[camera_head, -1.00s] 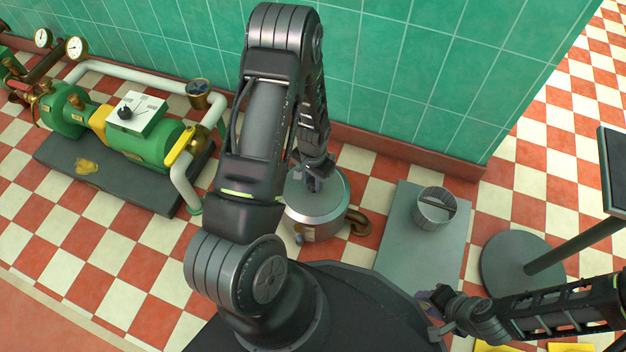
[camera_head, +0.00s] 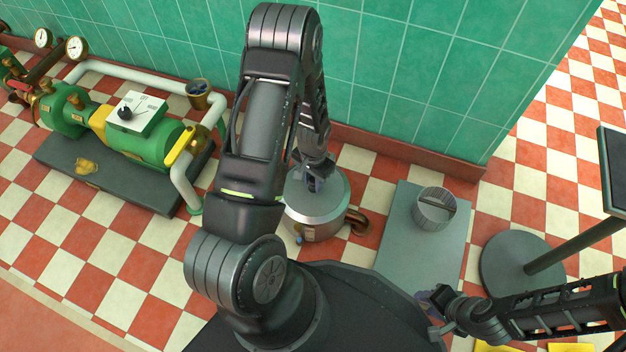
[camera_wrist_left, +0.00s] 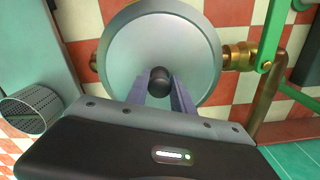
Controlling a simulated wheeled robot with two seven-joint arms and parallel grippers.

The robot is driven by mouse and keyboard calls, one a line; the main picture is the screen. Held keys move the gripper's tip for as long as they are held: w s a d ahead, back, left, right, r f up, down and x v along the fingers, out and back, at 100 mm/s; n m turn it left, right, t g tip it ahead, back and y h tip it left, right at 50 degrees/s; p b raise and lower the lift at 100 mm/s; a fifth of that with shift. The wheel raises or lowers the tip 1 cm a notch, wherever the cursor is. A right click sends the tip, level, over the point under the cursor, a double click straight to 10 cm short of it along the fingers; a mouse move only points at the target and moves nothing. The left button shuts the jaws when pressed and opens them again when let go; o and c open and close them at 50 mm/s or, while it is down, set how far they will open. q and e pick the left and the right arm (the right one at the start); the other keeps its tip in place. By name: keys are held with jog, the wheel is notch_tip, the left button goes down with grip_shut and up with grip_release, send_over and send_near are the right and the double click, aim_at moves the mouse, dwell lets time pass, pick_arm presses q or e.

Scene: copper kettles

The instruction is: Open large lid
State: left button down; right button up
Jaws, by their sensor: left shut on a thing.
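A large kettle (camera_head: 312,232) stands on the checkered floor near the green wall, partly hidden by my left arm. Its wide, round silver lid (camera_head: 333,200) covers the top; the lid also shows from above in the left wrist view (camera_wrist_left: 160,35). A dark round knob (camera_wrist_left: 160,76) sits at the lid's middle. My left gripper (camera_head: 316,183) is over the lid, its fingers shut on the knob. I see no clear gap between lid and kettle. My right gripper (camera_head: 428,300) is at the lower right, away from the kettle; its jaws are too small to read.
A copper fitting (camera_head: 357,221) juts from the kettle's right side. A grey slab (camera_head: 398,240) to the right carries a perforated metal basket (camera_head: 432,213). A green machine (camera_head: 150,147) with pipes stands left. A round stand base (camera_head: 515,265) is at the right.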

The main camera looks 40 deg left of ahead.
aim_at(340, 191)
pick_arm(q)
jog(key=shift+d, duration=0.15)
jog(key=shift+w+d+n+p, duration=0.2)
jog(key=shift+w+d+n, duration=0.1)
jog(key=shift+d+n, duration=0.35)
jog(key=shift+w+d+n+p, duration=0.15)
jog(key=shift+w+d+n, duration=0.15)
jog(key=shift+d+n, duration=0.35)
jog(key=w+d+n, duration=0.1)
jog(key=n, duration=0.1)
jog(key=w+d+n, duration=0.2)
jog(key=shift+w+d+p, duration=0.15)
jog(key=shift+d+p, duration=0.15)
jog(key=shift+p, duration=0.05)
jog(key=w+n+b, duration=0.4)
jog(key=w+n, duration=1)
jog(key=shift+w+d, duration=0.2)
jog(key=shift+d, duration=0.1)
